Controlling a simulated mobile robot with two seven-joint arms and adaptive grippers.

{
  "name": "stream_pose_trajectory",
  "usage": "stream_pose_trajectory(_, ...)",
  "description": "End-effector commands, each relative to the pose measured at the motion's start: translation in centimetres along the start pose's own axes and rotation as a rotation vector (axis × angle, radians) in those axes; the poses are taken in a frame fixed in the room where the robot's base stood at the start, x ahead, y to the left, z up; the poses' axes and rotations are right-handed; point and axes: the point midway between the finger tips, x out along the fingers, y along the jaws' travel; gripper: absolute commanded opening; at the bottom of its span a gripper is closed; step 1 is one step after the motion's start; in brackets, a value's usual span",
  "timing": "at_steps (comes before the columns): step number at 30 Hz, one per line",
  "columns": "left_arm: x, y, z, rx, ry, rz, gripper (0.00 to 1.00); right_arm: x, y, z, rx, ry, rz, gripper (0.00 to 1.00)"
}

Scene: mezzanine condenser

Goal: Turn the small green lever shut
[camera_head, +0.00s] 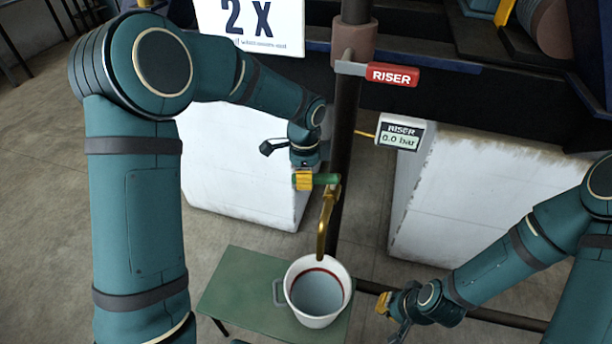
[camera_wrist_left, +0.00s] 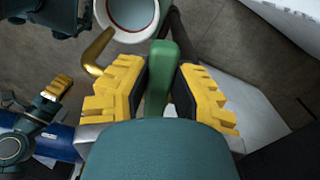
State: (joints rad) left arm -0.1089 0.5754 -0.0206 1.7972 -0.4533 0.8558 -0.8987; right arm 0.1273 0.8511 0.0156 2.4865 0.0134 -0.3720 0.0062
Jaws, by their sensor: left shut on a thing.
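The small green lever (camera_head: 327,179) sits on the brass spout (camera_head: 325,225) at the dark upright pipe. It points to the left, roughly level, across the pipe. My left gripper (camera_head: 304,180) is shut on the lever's outer end. In the left wrist view the lever (camera_wrist_left: 160,75) stands between the two yellow finger pads of the left gripper (camera_wrist_left: 158,95). My right gripper (camera_head: 388,305) is low on the right, away from the lever and empty.
A white bucket (camera_head: 318,292) stands under the spout on a green table (camera_head: 238,285). A red RISER handle (camera_head: 392,75) is higher on the pipe. A RISER gauge (camera_head: 400,134) reads 0.0 bar. White blocks stand on both sides of the pipe.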

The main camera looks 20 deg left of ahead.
Motion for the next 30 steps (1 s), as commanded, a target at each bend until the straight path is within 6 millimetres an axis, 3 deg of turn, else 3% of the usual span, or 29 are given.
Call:
stream_pose_trajectory(12,0.2,-1.5,-0.1,0.231,-0.002,0.004,0.00,-1.6,-0.6,-0.7,0.004,0.013,0.001,0.00)
stream_pose_trajectory(30,0.2,-1.9,-0.3,0.279,-0.001,0.003,0.00,-1.9,-0.7,-0.6,0.003,0.011,0.000,0.00)
